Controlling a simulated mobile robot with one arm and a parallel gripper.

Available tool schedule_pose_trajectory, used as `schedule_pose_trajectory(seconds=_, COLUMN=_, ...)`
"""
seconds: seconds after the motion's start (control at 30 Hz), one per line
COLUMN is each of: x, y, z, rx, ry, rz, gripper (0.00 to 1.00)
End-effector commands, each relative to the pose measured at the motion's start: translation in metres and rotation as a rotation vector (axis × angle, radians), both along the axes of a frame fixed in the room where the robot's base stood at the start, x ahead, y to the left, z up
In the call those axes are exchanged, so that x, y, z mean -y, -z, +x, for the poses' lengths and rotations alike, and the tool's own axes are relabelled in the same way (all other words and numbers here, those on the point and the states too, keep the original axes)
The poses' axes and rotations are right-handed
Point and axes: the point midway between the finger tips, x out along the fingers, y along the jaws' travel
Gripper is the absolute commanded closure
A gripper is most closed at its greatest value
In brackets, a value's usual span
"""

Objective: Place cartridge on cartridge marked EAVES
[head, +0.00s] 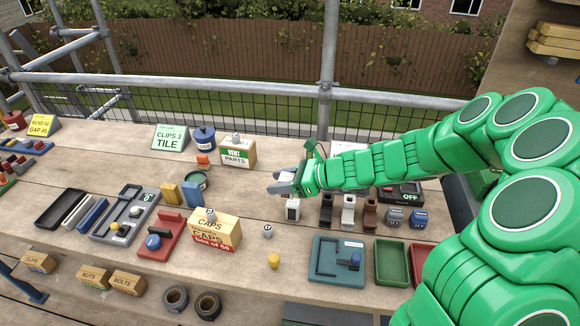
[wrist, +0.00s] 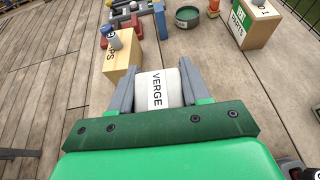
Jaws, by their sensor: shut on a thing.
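My gripper (head: 284,184) is over the middle of the bench. It is shut on a white cartridge marked VERGE (wrist: 158,90), gripped between the two grey jaws in the wrist view. Below and just right of my gripper, a pale cartridge-like block (head: 292,210) stands on the bench. To its right stand a dark block (head: 326,210), a light grey one (head: 348,212) and a brown one (head: 370,214). I cannot read EAVES on any of them.
A CAPS box (head: 214,232) stands left of my gripper, and a PARTS box (head: 238,154) behind it. A teal tray (head: 338,262) lies at the front right. Bare planks lie around the small yellow piece (head: 274,260).

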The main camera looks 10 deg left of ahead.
Motion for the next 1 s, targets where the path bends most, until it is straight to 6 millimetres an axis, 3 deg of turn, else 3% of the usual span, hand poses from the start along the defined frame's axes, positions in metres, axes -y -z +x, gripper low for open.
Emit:
schedule_pose_trajectory(seconds=0.5, x=0.055, y=-0.046, z=0.148, rx=0.0, ry=0.256, rz=-0.007, gripper=0.84)
schedule_pose_trajectory(seconds=0.77, x=0.07, y=-0.065, z=0.181, rx=0.002, ry=0.318, rz=0.002, gripper=0.84)
schedule_pose_trajectory(seconds=1.0, x=0.066, y=-0.058, z=0.201, rx=0.0, ry=0.323, rz=0.003, gripper=0.84)
